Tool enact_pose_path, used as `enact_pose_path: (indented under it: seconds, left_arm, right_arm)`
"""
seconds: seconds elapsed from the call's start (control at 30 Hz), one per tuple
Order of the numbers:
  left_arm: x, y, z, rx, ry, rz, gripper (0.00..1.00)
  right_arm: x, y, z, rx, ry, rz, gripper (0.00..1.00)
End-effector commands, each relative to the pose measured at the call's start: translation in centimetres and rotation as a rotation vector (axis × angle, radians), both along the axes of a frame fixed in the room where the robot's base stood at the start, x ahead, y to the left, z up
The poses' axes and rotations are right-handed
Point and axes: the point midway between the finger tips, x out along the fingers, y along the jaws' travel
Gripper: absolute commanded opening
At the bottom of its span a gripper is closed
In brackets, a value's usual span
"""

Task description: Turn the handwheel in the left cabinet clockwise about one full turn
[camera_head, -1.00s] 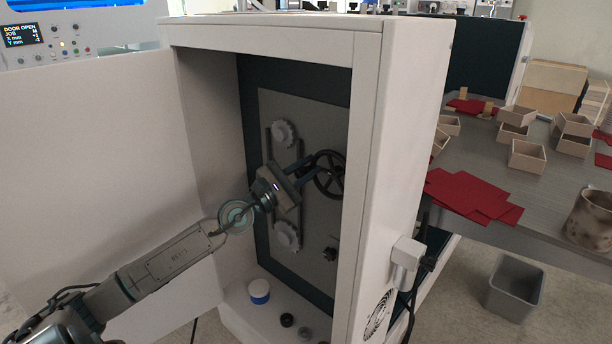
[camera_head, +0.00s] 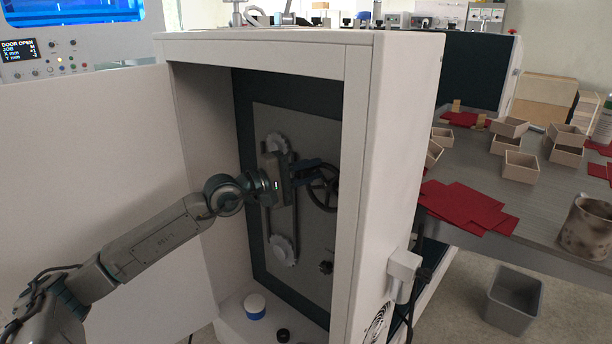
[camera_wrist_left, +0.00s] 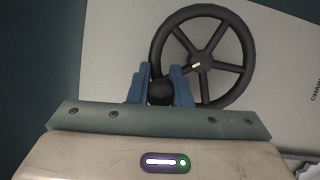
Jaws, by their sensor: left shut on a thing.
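The handwheel (camera_head: 331,190) is a black spoked wheel on a grey panel inside the open left cabinet (camera_head: 391,150). In the left wrist view the handwheel (camera_wrist_left: 238,48) shows its spokes and a small white mark near its hub. My left gripper (camera_head: 314,172) reaches into the cabinet from the left. In the left wrist view its blue fingers (camera_wrist_left: 160,86) are shut on the dark round knob (camera_wrist_left: 160,93) at the wheel's lower left rim. In the head view the gripper hides part of the wheel's left rim. My right gripper is not in view.
The cabinet's door stands open at left (camera_head: 90,170). Two pale toothed pulleys (camera_head: 283,250) with a belt sit left of the wheel. A blue-and-white container (camera_head: 255,306) stands on the cabinet floor. A table (camera_head: 465,165) with small boxes and red sheets is at right.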

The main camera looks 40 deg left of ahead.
Motion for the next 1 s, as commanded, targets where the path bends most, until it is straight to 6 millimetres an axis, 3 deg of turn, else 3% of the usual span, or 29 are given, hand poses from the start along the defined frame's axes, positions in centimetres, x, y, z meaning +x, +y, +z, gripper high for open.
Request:
enact_pose_path:
  seconds: [0.03,0.3,0.7,1.0]
  left_arm:
    - [-0.1,-0.4,-0.6,0.047,0.006,-0.004,0.0]
    - [-0.2,-1.5,-0.1,0.299,-0.015,-0.002,0.0]
    - [-0.2,-3.0,0.4,0.604,-0.036,-0.001,0.0]
    - [-0.2,-3.5,0.4,0.719,-0.043,0.0,0.0]
  right_arm:
    - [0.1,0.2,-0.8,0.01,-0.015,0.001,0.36]
    - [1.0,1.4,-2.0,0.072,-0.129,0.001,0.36]
    - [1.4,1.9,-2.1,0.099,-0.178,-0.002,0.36]
    - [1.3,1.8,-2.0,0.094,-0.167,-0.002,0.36]
